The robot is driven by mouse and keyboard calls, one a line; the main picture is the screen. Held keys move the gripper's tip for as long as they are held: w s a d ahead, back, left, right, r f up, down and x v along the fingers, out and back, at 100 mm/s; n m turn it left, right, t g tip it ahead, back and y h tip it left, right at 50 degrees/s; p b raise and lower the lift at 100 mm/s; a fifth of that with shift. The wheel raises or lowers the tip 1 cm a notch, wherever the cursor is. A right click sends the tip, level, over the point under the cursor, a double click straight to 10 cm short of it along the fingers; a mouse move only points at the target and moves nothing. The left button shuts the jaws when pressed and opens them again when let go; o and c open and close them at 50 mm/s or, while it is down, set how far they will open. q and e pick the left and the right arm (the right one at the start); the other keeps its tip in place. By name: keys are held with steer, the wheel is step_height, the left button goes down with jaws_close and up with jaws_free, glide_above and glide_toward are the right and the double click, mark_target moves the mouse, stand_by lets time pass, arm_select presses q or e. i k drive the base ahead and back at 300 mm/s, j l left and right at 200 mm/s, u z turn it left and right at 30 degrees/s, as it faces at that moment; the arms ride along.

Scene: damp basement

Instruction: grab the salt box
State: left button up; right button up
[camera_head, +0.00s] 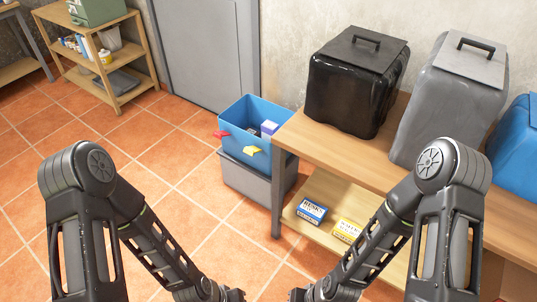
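Two small boxes lie on the lower shelf of the wooden bench. One is a blue and white box (311,211). The other is a yellow and white box (347,230) to its right, close to my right forearm. Their printing is too small to read surely, so I cannot tell which is the salt box. Both my arms reach down to the bottom edge of the picture, where their wrist ends are cut off. My grippers are below the picture, and what they hold is hidden.
A black lidded bin (350,90), a grey lidded bin (450,100) and a blue bin (517,150) stand on the bench top (330,146). A blue open crate (240,135) with items sits on a grey box (245,180) beside the bench. Tiled floor is clear at left.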

mark_target(268, 129)
steer(key=k+j+z, duration=0.2)
steer(key=k+j, duration=0.2)
steer(key=j+z, duration=0.15)
steer(key=z, duration=0.4)
steer(key=i+j+z, duration=0.15)
steer(key=j+z, duration=0.25)
steer(key=i+j+z, duration=0.1)
steer(key=j+z, duration=0.8)
steer(key=j, duration=1.05)
steer(key=k+j+z, duration=0.1)
steer(key=j, duration=1.05)
